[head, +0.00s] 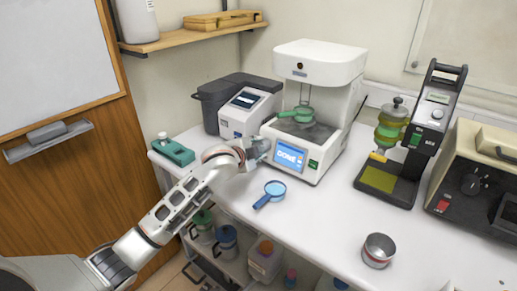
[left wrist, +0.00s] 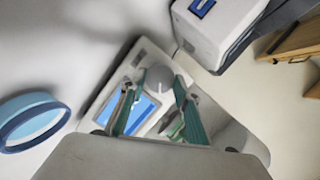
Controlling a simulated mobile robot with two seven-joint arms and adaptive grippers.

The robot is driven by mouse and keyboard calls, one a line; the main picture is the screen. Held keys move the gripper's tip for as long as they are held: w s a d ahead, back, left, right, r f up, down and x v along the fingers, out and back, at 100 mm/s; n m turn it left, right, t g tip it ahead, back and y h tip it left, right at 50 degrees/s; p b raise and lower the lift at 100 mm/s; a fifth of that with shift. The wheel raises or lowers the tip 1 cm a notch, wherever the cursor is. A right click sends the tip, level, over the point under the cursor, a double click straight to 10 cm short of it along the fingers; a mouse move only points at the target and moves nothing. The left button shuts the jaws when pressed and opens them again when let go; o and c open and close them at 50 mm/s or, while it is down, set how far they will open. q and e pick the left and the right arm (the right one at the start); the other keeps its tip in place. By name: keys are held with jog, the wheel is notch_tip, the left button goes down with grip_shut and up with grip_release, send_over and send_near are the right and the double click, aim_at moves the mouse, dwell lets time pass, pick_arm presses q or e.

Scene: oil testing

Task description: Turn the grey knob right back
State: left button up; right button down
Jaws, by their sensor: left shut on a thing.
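The white tester (head: 320,65) with a lit blue screen (head: 289,157) stands at the back of the bench. It also shows in the left wrist view, with its blue screen (left wrist: 138,113). The round grey knob (left wrist: 159,79) is on this machine beside the screen, between my finger ends. My left gripper (head: 262,149) is at the machine's left front corner and hides the knob in the head view. In the left wrist view my left gripper (left wrist: 160,84) is shut on the grey knob, one finger on each side. My right gripper is not in view.
A blue magnifying glass (head: 272,192) lies on the bench in front of the tester. A small box-shaped device (head: 246,113) stands close behind my gripper. A green item (head: 173,150) is at the left bench edge. A metal cup (head: 378,250) stands front right; the bench around it is clear.

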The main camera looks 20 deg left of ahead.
pick_arm(q)
jog(key=n, duration=0.2)
jog(key=n+g+h, duration=0.1)
jog(key=shift+a+r+n, duration=0.15)
jog(key=shift+n, duration=0.25)
jog(key=n, duration=0.2)
jog(key=n+h, duration=0.1)
jog(key=n, duration=0.1)
jog(key=shift+w+a+n+g, duration=0.1)
jog(key=shift+a+n+g, duration=0.05)
jog(key=shift+n+g, duration=0.2)
jog(key=o, duration=1.1)
jog(key=v, duration=1.2)
jog(key=shift+a, duration=0.15)
